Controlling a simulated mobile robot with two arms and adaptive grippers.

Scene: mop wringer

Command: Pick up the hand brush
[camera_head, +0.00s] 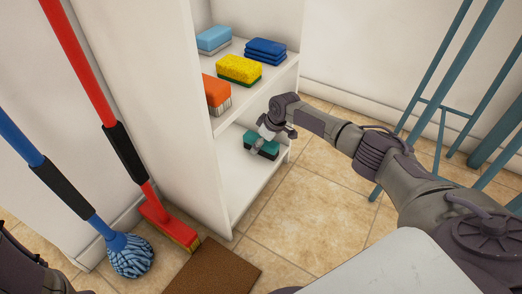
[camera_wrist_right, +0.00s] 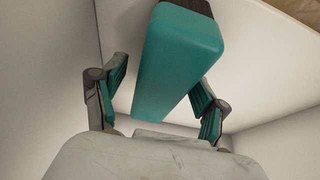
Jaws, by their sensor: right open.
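A teal hand brush (camera_head: 268,149) with dark bristles sits on the lowest visible shelf of the white cabinet. My right gripper (camera_head: 264,141) is at this brush, reaching in from the right. In the right wrist view the teal block (camera_wrist_right: 180,62) lies between the two open fingers, one on each side. A gap shows beside the left finger; whether the right finger touches is unclear. The dark bristles show at the top edge. In the head view the gripper hides part of the brush. My left gripper is out of view.
An orange brush (camera_head: 217,91), a yellow-green sponge (camera_head: 239,67), a light blue brush (camera_head: 213,38) and blue folded cloths (camera_head: 265,48) lie on the shelf above. The cabinet's side wall (camera_head: 160,100) stands left. A red broom (camera_head: 166,222) and blue mop (camera_head: 129,255) lean further left.

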